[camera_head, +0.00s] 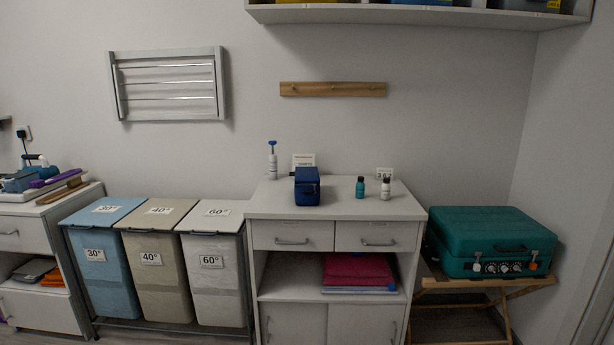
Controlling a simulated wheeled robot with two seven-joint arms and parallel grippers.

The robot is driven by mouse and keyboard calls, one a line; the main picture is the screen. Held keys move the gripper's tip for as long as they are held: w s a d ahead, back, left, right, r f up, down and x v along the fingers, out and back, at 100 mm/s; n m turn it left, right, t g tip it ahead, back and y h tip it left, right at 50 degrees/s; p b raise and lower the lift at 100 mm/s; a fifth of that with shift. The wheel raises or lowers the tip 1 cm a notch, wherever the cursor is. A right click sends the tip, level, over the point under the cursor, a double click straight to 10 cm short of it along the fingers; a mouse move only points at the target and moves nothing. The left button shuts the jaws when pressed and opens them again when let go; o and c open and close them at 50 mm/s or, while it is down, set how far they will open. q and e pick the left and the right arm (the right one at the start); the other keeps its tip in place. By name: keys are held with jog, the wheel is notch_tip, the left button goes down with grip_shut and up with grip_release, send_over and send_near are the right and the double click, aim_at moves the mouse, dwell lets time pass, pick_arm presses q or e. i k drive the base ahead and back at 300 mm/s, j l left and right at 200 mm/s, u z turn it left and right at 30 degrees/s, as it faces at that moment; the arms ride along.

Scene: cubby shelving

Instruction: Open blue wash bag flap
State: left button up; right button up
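The blue wash bag (307,187) stands on top of the white cabinet (340,210), left of its middle. It is a small dark blue box shape, and its lid or flap looks closed over the top. The front carries a darker band or clasp, too small to make out. Neither of my grippers shows in the head view, and nothing touches the bag.
Laundry bins (162,262) are at left, a teal case (490,242) at right. The cabinet top's front is clear.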

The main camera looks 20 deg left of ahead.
aim_at(301, 174)
jog(key=i+j, duration=0.15)
jog(key=i, duration=0.85)
jog(key=i+j, duration=0.1)
jog(key=j, duration=0.3)
jog(key=i+j, duration=0.1)
jog(key=j, duration=0.35)
jog(key=i+j, duration=0.1)
jog(key=j, duration=0.3)
jog(key=i+j, duration=0.1)
jog(key=j, duration=0.55)
jog(key=k, duration=0.05)
